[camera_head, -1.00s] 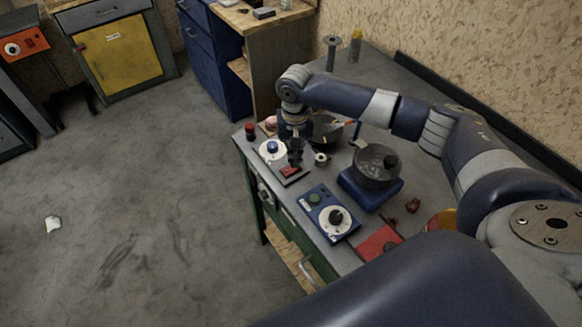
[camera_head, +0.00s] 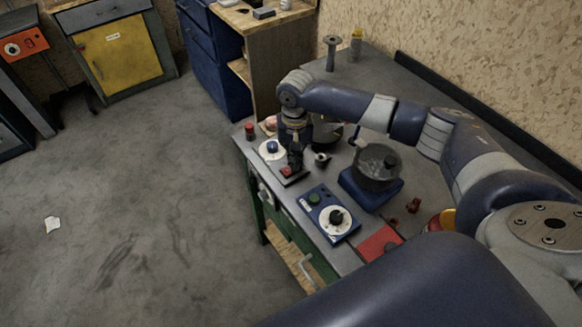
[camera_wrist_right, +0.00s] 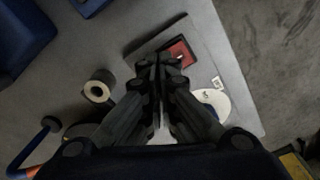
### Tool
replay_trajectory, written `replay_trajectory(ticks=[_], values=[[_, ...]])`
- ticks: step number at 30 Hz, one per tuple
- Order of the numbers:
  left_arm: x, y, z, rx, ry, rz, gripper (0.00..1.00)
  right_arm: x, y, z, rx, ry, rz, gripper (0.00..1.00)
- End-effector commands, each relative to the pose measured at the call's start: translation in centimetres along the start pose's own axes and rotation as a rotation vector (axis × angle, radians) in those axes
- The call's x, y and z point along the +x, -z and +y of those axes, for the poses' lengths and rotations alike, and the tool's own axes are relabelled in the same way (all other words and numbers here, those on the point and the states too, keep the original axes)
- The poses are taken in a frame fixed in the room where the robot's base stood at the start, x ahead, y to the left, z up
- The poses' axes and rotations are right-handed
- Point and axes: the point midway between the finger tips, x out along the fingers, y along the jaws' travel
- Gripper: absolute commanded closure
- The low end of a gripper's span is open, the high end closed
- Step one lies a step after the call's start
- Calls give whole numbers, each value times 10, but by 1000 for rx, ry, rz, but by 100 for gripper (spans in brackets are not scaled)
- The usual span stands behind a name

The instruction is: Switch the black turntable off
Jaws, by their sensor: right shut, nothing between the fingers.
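A grey control panel (camera_head: 298,178) lies near the table's front edge. It carries a white dial with a blue knob (camera_head: 270,147) and a red switch (camera_head: 287,170). The red switch (camera_wrist_right: 180,50) and part of the white dial (camera_wrist_right: 222,104) also show in the right wrist view. A dark round vessel (camera_head: 328,133) stands behind my right gripper; any black turntable under it is hidden. My right gripper (camera_head: 293,166) is shut and empty, pointing down at the red switch. In the right wrist view its fingertips (camera_wrist_right: 159,62) are beside the switch; I cannot tell whether they touch.
A dark pot (camera_head: 376,163) stands on a blue base (camera_head: 371,191). A small grey roll (camera_wrist_right: 97,90) lies beside the gripper. A red item (camera_head: 378,241) lies at the near end.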

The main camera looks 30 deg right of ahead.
Motion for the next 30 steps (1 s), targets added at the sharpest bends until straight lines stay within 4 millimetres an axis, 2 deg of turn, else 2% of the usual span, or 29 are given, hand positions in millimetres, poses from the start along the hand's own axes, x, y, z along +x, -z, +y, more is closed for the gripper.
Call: replay_trajectory(ticks=[22,30], values=[[3,-1,0,0,0,-1,60,12,0,0,1,-1,-1,100],[-7,0,0,0,0,-2,60,5,-1,1,1,-3,-3,100]])
